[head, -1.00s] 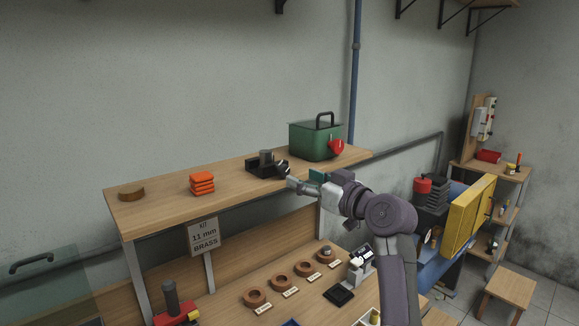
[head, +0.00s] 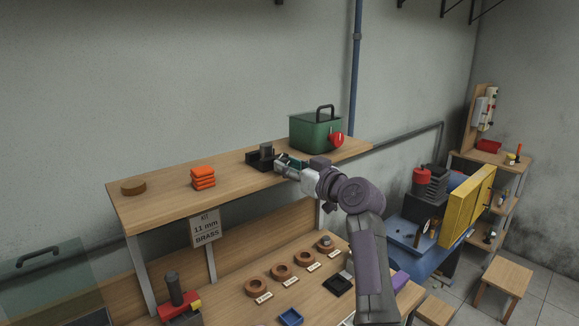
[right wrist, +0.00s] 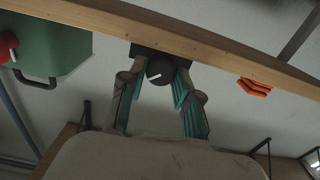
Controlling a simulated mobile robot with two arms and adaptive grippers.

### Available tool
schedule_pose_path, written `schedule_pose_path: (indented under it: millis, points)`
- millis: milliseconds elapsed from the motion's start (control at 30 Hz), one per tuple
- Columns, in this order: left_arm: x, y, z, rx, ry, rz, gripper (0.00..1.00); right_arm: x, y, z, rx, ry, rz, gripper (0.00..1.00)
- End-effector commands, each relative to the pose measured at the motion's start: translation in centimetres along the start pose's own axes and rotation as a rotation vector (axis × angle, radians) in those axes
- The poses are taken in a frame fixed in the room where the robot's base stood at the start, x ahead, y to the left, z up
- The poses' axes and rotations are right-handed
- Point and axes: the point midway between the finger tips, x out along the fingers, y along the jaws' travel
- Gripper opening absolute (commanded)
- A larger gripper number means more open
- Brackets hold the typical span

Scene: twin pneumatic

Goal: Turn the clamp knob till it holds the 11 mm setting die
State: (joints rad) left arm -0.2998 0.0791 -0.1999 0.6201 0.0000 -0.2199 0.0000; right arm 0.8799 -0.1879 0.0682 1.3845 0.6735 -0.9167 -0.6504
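The black clamp block (head: 254,158) sits near the front edge of the upper shelf, with a dark grey cylinder (head: 266,149), possibly the setting die, standing in it. The round black clamp knob (right wrist: 160,72) with a white mark faces me in the right wrist view. My right gripper (head: 283,164) is at the knob's side of the clamp. Its green-padded fingers (right wrist: 161,82) stand either side of the knob, seemingly with slight gaps. In the head view the fingers hide the knob. Whether the clamp grips the cylinder cannot be seen. My left gripper is not in view.
A sign (head: 205,229) reads "KIT 11 mm BRASS". Several brown rings (head: 281,271) stand on the bench below.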

Motion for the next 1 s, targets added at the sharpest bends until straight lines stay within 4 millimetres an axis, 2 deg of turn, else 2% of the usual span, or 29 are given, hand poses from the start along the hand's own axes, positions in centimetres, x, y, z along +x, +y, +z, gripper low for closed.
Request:
schedule_pose_path:
  millis: [100,500,767,800,900,933,1000]
  points:
    - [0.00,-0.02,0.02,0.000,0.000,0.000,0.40,-0.01,0.01,0.02,0.000,0.000,0.000,0.00]
    - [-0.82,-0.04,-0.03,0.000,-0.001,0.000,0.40,-0.01,0.08,0.05,0.245,-0.002,0.000,0.00]
    - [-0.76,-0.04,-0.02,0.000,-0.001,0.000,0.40,-0.01,0.08,0.10,0.250,-0.002,0.000,0.00]
    - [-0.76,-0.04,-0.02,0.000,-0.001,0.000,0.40,-0.01,0.08,0.10,0.250,-0.002,0.000,0.37]
    - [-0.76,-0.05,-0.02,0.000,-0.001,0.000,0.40,-0.01,0.08,0.09,0.249,-0.001,0.000,0.54]
    - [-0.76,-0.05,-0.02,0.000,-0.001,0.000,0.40,-0.01,0.08,0.09,0.249,-0.001,0.000,0.57]
    - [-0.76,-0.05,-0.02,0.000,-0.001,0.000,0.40,-0.01,0.07,0.08,0.249,-0.001,0.000,0.57]
